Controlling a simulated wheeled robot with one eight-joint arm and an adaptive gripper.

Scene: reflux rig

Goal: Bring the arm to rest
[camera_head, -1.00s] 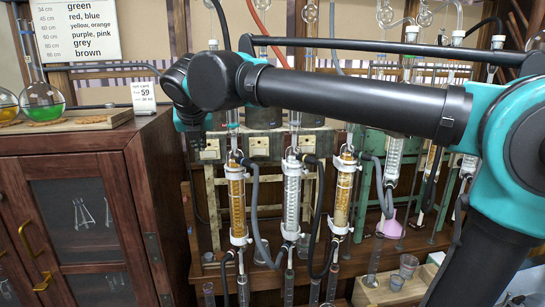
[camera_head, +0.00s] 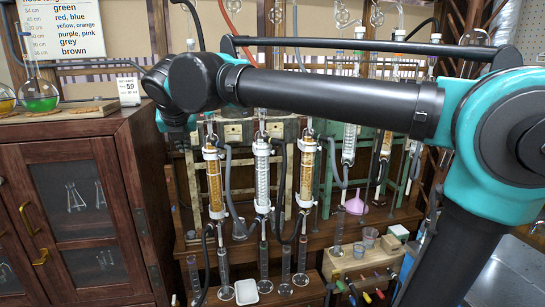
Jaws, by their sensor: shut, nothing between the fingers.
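My arm (camera_head: 330,98) crosses the upper half of the head view, black with teal joints. It runs from the shoulder joint at the right edge to the bent wrist (camera_head: 190,82) at the left. The wrist hangs in front of the rig, near the right end of the wooden cabinet's top. My gripper's fingers are not visible; only a teal joint below the wrist shows.
Glass columns with white clamps, among them an orange-filled one (camera_head: 214,180), stand behind and below my arm with hoses. A wooden cabinet (camera_head: 70,215) fills the left, with a green flask (camera_head: 38,94) on top. A white dish (camera_head: 246,291) and a wooden block (camera_head: 362,262) sit low.

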